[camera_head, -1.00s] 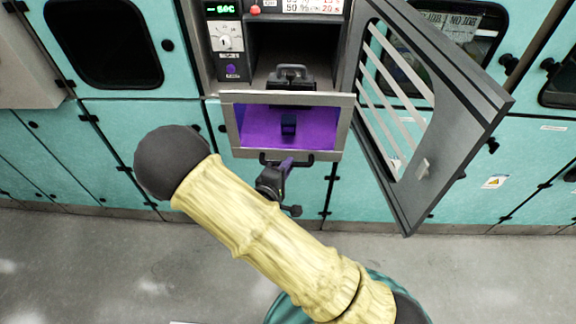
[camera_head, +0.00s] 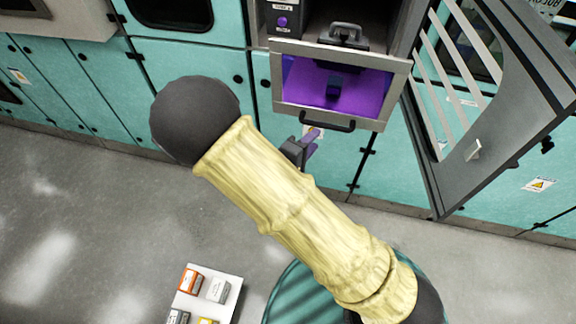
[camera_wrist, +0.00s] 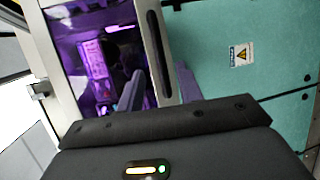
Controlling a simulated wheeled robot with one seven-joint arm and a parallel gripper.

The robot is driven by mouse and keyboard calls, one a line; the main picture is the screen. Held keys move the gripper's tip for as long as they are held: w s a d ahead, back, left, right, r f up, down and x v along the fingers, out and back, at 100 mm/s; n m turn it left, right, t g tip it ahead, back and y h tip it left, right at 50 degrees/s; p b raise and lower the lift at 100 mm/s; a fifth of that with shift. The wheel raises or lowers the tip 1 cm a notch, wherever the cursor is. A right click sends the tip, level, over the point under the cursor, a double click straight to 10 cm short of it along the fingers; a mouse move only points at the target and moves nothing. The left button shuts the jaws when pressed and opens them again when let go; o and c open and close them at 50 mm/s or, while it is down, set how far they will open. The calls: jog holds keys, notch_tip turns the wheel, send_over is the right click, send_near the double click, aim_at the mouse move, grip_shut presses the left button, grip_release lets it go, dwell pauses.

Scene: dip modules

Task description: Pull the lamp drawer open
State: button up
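The lamp drawer (camera_head: 390,98) has a grey framed front around a purple-lit window, with a small dark block (camera_head: 334,88) behind it. Its dark bar handle (camera_head: 327,123) runs along the lower front edge. In the wrist view the frame (camera_wrist: 60,62) stands on its side, with the handle (camera_wrist: 159,58) at its right. I cannot tell how far out the drawer stands.
Above the drawer is an open compartment holding a dark handled object (camera_head: 343,36). A grey slatted door (camera_head: 447,190) hangs open at the right. Teal cabinets (camera_head: 190,65) line the wall. A white tray (camera_head: 235,285) with several small modules is at the lower left.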

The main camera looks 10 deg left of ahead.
jog(key=b+v, duration=0.1)
jog(key=v, duration=0.9)
jog(key=shift+a+b, duration=0.25)
jog(key=shift+b, duration=0.1)
jog(key=w+d+m+g+y, duration=0.55)
jog(key=w+m+y, duration=0.25)
jog(key=w, duration=0.2)
jog(key=s+d+r+m+g, duration=0.1)
jog(key=s+d+m+g, duration=0.1)
jog(key=d, duration=0.6)
jog(key=s+d+r+m+g, duration=0.2)
jog(key=s+d+m+g, duration=0.1)
jog(key=s+d, duration=0.4)
jog(key=shift+s+d+g+h+b, duration=0.15)
jog(key=shift+d+g+h+b, duration=0.35)
jog(key=shift+d, duration=0.5)
dwell(0.3)
